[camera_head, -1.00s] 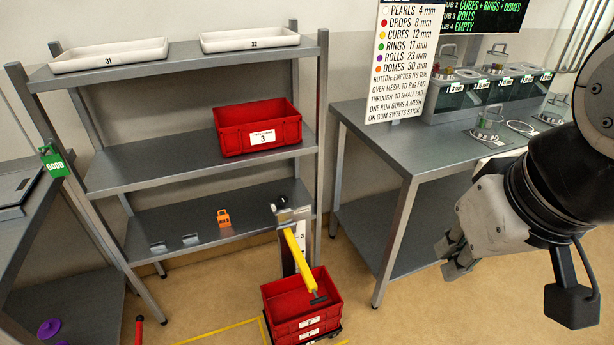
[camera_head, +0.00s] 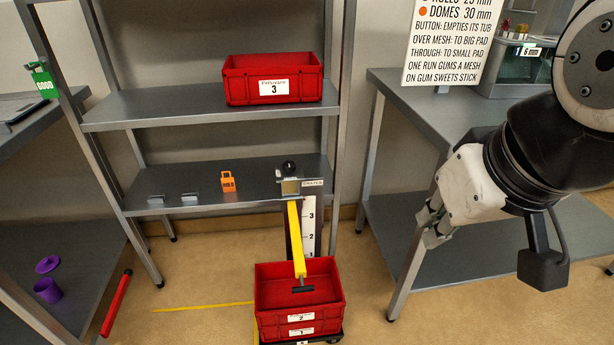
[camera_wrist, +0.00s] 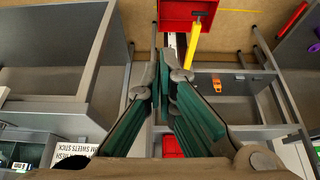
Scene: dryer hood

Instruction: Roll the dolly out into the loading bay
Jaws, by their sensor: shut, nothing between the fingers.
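The dolly (camera_head: 318,341) shows only as a dark low edge under a stack of two red crates (camera_head: 327,313) on the floor. The crates carry labels 2 and 1, and the upper one looks empty. A yellow bar (camera_head: 296,238) with a dark T-shaped end slants over the crates from a post at the shelf. My gripper (camera_head: 431,226) is shut and empty, in the air right of the crates and in front of the right bench. In the wrist view, its fingers (camera_wrist: 163,75) are together, apart from the red crate (camera_wrist: 178,14) and yellow bar (camera_wrist: 194,48) beyond.
A grey shelf rack (camera_head: 200,110) behind holds a red crate labelled 3 (camera_head: 272,79) and an orange tag (camera_head: 228,181). A steel bench (camera_head: 430,110) stands right. A red bar (camera_head: 116,303) and purple items (camera_head: 47,288) are left. Floor left of the stack is open, with yellow lines.

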